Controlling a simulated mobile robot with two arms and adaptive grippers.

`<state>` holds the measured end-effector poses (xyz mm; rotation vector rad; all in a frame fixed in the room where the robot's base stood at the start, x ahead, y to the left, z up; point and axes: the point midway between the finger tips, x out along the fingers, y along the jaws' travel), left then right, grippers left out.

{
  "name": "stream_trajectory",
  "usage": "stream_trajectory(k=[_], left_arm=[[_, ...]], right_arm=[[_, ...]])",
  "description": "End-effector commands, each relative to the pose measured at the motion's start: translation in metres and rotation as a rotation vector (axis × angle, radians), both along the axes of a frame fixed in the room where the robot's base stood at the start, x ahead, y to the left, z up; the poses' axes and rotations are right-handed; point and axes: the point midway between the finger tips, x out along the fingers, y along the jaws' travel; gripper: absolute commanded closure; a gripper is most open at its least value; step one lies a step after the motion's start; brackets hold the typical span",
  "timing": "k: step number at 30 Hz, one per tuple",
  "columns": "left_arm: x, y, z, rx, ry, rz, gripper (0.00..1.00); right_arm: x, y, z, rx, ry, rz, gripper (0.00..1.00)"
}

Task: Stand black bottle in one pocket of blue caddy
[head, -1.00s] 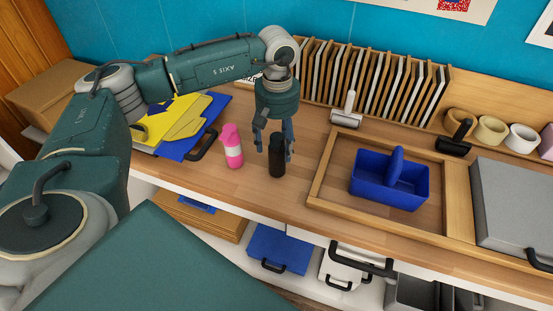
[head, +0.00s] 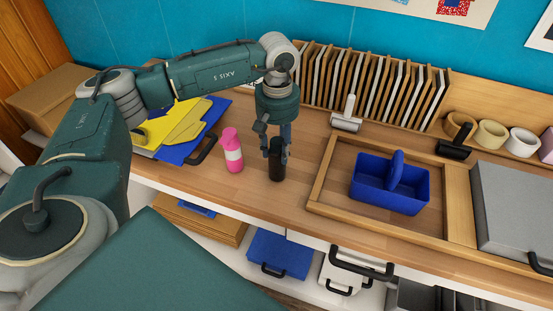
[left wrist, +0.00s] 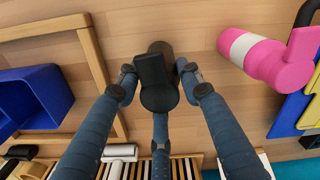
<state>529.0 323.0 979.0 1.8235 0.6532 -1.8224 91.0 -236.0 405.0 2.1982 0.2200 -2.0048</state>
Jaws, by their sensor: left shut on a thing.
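The black bottle (head: 277,168) stands upright on the wooden counter, left of the wooden tray frame. My left gripper (head: 276,154) comes down over it from above and is shut on its upper part. In the left wrist view, the fingers close around the black bottle (left wrist: 158,84) from several sides. The blue caddy (head: 390,188) sits inside the tray frame to the right, with an upright handle in its middle. It also shows at the left edge of the left wrist view (left wrist: 38,92). My right gripper is not in view.
A pink bottle (head: 232,150) stands close to the left of the black bottle. The wooden tray frame (head: 318,172) has a raised rim around the caddy. A lint roller (head: 347,115) and a slotted rack (head: 375,85) are behind. Bare counter lies between bottle and frame.

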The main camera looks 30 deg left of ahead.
Motion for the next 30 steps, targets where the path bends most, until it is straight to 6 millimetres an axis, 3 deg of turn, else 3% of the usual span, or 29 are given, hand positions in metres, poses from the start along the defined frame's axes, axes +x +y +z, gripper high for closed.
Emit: stream_trajectory(k=[11,30], left_arm=[[0.000,0.000,0.003,-0.001,0.001,-0.001,1.00],[0.000,0.000,0.035,-0.001,-0.001,0.000,1.00]], right_arm=[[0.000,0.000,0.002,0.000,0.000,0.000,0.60],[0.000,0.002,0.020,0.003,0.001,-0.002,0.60]])
